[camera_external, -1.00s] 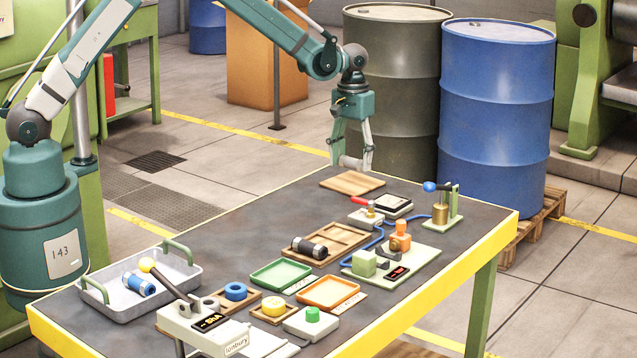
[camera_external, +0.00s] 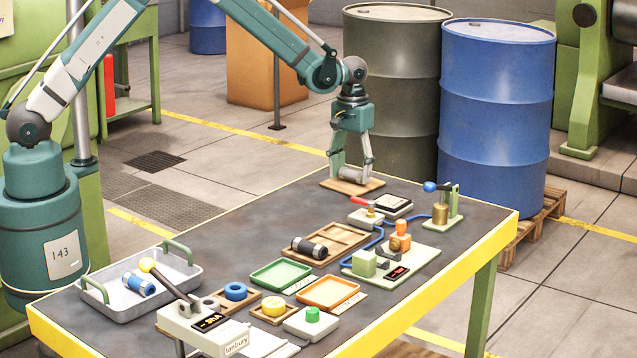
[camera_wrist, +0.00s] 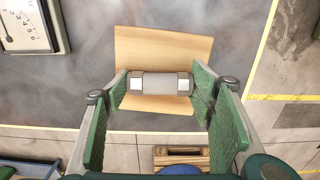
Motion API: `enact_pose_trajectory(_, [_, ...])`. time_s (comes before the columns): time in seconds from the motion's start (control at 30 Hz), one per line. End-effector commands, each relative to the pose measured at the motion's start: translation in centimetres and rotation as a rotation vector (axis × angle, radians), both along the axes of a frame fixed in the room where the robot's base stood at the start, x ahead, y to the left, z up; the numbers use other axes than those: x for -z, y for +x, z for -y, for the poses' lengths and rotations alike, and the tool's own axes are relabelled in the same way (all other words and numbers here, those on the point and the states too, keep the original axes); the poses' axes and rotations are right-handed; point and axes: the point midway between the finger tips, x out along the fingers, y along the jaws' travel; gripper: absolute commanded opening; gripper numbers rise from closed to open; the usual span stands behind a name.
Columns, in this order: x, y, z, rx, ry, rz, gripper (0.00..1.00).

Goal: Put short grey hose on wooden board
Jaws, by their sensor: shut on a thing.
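The short grey hose (camera_wrist: 160,84), a grey cylinder with shiny metal ends, lies crosswise between my fingers in the wrist view. It also shows in the external view (camera_external: 350,174), low over the wooden board. My gripper (camera_external: 352,168) is shut on the hose, with one green finger pad at each end in the wrist view (camera_wrist: 160,88). The wooden board (camera_external: 343,187) is a plain light-brown plate at the far end of the table. It also shows in the wrist view (camera_wrist: 165,48), directly behind the hose. Whether the hose touches the board I cannot tell.
A scale-like device (camera_external: 393,203) and a red-handled valve (camera_external: 366,213) stand just right of the board. A wooden tray with a black hose (camera_external: 310,248) lies nearer, and a grey bin (camera_external: 115,309) is at front left. The table left of the board is clear.

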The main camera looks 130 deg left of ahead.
Motion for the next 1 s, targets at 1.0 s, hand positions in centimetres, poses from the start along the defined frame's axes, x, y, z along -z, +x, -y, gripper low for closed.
enact_pose_trajectory(1.0, [-1.7, 0.0, 0.0, 0.000, 0.000, 0.000, 0.69])
